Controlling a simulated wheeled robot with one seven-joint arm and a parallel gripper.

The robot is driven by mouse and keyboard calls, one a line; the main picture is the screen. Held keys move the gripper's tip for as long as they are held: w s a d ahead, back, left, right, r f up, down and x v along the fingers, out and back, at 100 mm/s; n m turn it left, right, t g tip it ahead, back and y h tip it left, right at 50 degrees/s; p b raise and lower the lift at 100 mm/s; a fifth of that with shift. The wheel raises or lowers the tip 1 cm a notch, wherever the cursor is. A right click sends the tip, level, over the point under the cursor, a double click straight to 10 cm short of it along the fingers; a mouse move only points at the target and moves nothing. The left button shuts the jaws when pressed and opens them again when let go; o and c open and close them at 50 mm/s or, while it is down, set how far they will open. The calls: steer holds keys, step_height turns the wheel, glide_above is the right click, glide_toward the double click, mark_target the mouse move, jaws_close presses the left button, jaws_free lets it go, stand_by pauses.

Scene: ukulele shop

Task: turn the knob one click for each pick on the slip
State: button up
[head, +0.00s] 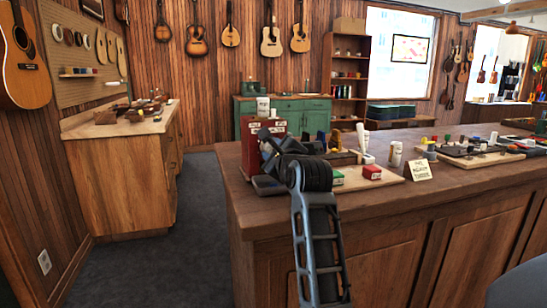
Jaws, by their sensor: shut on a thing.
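My gripper (268,148) is at the left end of the wooden counter, against the front of a dark red box (250,150). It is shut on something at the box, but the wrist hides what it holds. I cannot make out a knob; that part of the box is behind my gripper. A pale lettered card (419,170) stands on the counter right of my arm; its writing is too small to read surely. No slip with picks can be told apart.
A board with a red block (372,172) and a green block (337,178) lies right of my wrist. White cylinders (395,154) stand behind it. More small parts crowd a tray (470,152) farther right. The floor aisle (190,230) at left is clear.

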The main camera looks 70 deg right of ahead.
steer(key=m+b, duration=0.1)
steer(key=m, duration=0.1)
steer(key=m+b, duration=0.1)
steer(key=m, duration=0.1)
steer(key=m+b, duration=0.2)
steer(key=shift+f, duration=0.35)
steer(key=m+b, duration=0.3)
steer(key=m, duration=0.2)
steer(key=shift+m, duration=0.3)
steer(key=o, duration=1)
steer(key=shift+r, duration=0.15)
steer(key=shift+o, duration=0.2)
steer(key=shift+a, duration=0.15)
steer(key=v, duration=0.7)
steer(key=shift+s+a+b, duration=0.2)
steer(key=shift+s+b, duration=0.05)
steer(key=shift+b, duration=0.1)
